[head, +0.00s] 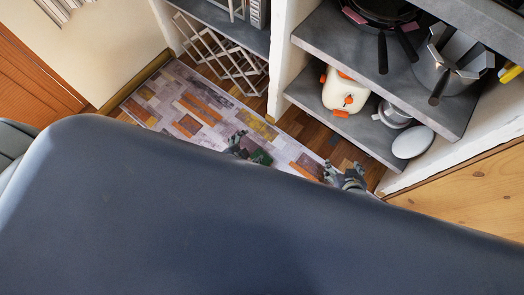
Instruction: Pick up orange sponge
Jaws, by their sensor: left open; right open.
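No object is clearly an orange sponge. My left gripper (238,144) is open and empty over the patterned rug, far from that item. My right gripper (347,178) is open near the right end of the rug, below the shelves. The large dark blue body in front is mine and hides much of the lower view.
Grey shelves (336,48) hold dark pans, a grey pot (446,66), a white and orange canister (345,92) and a white lid (412,142). A white lattice rack (222,58) stands left of the wall. The rug (160,105) lies on wood flooring. A wooden panel (470,190) is at right.

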